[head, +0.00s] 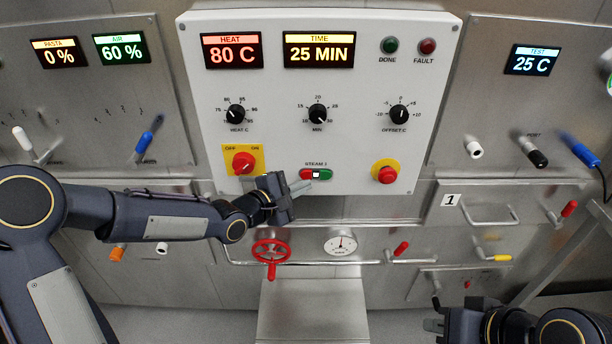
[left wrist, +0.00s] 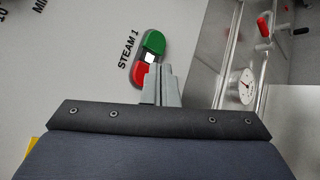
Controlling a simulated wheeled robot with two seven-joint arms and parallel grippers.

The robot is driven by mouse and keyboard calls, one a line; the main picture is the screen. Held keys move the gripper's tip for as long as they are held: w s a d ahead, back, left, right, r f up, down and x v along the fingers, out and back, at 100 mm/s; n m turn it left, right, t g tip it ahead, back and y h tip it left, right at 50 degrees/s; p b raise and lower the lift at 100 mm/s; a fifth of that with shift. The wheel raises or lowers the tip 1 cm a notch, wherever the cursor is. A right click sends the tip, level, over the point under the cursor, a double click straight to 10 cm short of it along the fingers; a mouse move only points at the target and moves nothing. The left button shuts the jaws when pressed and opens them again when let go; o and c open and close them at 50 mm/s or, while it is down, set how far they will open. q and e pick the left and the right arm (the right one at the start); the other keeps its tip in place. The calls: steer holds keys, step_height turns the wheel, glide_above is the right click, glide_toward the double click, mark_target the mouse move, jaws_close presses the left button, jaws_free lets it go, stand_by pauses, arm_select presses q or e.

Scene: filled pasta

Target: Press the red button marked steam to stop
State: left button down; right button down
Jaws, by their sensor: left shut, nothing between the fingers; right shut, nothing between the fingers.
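The white control panel carries a small switch labelled STEAM 1, with a red button (head: 306,174) on its left end, a lit white middle and a green button (head: 325,174) on its right end. In the left wrist view the red button (left wrist: 139,72) is the lower end and the green button (left wrist: 154,42) the upper end. My left gripper (head: 304,182) is shut and empty, its tips at or just in front of the switch's red and middle part. Whether the tips touch it cannot be told. My right gripper (head: 437,324) is low at the right, far from the panel.
A red rotary switch (head: 243,162) on a yellow plate is left of my left gripper. A red mushroom button (head: 385,172) is to the right. Below are a red valve wheel (head: 271,251) and a round gauge (head: 341,244). Knobs and displays fill the panel above.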

arm_select(q)
steer(key=shift+w, duration=0.1)
stand_by(0.7)
steer(key=shift+w, duration=0.35)
steer(key=shift+w+p, duration=0.4)
steer(key=shift+p, duration=0.05)
stand_by(0.5)
steer(key=shift+s, duration=0.1)
stand_by(0.3)
steer(key=shift+s, duration=0.75)
steer(key=shift+s+b, duration=0.7)
steer(key=shift+s, duration=1.8)
